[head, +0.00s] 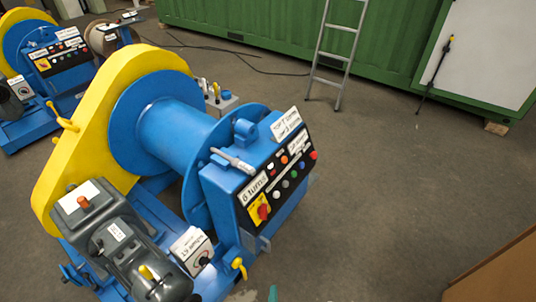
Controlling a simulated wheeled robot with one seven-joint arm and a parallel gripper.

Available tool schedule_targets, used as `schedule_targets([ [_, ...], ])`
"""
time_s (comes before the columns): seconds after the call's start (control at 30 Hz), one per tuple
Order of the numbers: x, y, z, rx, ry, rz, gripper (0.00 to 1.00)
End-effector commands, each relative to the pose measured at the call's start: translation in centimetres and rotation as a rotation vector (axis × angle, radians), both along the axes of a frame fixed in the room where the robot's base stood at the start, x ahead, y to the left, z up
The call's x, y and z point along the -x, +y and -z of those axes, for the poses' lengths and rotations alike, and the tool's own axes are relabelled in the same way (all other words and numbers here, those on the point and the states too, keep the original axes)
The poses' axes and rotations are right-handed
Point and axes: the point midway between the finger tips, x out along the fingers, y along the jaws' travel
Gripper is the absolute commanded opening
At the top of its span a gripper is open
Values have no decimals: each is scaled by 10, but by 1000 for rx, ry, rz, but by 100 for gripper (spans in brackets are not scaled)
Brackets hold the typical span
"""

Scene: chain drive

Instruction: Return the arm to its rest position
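My gripper and arm cannot be made out in the head view. A blue winch with a bare drum (175,125) stands in the middle left. Its yellow chain guard (85,135) covers the drive on the left side, so the chain is hidden. A grey motor and gearbox (120,245) sits at the lower front. A blue control box (235,200) on the right carries coloured buttons, a red-and-yellow switch (259,210) and white labels, one reading "6 turns". A light grey tool-like object (232,160) lies on top of the box.
A second blue and yellow machine (45,65) stands at the far left. A green container (300,40) runs along the back, with a ladder (337,55) leaning on it and a dark pole (435,72) at right. A brown panel (500,275) fills the lower right corner. Grey floor between is open.

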Motion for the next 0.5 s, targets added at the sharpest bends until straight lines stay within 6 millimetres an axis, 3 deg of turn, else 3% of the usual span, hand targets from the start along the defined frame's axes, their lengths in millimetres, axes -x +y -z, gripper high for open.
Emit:
schedule_targets([
  [0.03, 18, 3, -6, 57, -14, -23, 70],
  [0.27, 78, 15, -51, 329, -113, -132, 70],
  [0.5, 131, 32, -117, 598, -228, -252, 70],
])
